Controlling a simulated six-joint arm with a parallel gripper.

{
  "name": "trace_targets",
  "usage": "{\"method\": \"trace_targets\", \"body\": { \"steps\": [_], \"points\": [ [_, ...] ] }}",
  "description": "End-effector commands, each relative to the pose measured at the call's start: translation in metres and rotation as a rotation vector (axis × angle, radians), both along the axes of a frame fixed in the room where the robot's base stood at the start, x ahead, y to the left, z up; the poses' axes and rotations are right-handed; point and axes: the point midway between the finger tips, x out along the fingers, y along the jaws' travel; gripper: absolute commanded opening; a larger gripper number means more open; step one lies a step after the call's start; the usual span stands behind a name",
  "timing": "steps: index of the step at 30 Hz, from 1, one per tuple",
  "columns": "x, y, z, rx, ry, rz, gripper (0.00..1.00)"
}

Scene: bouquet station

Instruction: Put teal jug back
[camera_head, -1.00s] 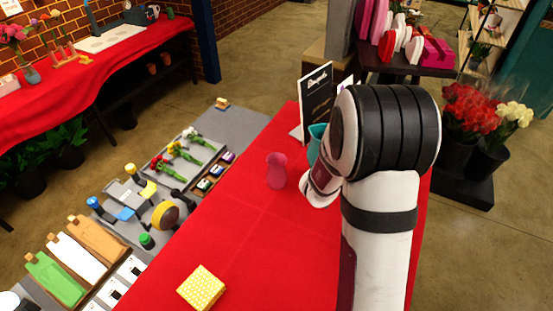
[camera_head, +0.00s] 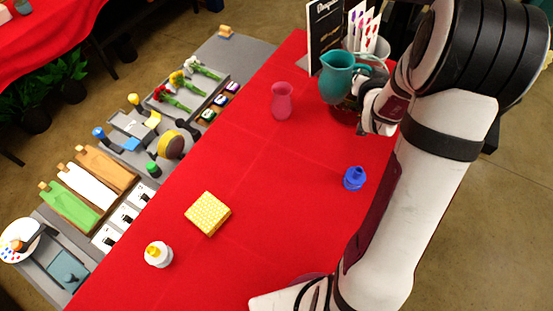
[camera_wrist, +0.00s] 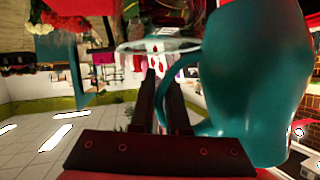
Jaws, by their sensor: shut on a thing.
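The teal jug (camera_head: 336,82) is at the far right of the red table in the camera_head view, upright, its spout toward the left. My gripper (camera_head: 372,92) is at its right side, shut on its handle; the fingertips are partly hidden there. In the camera_wrist view the jug (camera_wrist: 258,75) fills the right side, and the dark fingers (camera_wrist: 165,100) are at its curved handle. A dark round patch shows under the jug; I cannot tell whether the jug touches the surface.
A pink vase (camera_head: 282,101) stands left of the jug. A black sign (camera_head: 325,36) and a container with colourful cards (camera_head: 366,38) stand behind it.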

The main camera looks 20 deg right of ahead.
Motion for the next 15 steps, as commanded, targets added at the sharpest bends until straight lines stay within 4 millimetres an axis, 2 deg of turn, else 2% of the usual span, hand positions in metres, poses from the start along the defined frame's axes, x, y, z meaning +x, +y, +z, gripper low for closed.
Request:
{"method": "trace_targets", "body": {
  "steps": [2,7,15],
  "points": [
    [-0.004,0.004,-0.004,0.002,0.0,0.094,0.0],
    [-0.02,0.029,-0.018,0.01,0.0,0.341,0.0],
    [-0.071,0.082,-0.043,0.021,0.0,0.691,0.0]
  ]
}}
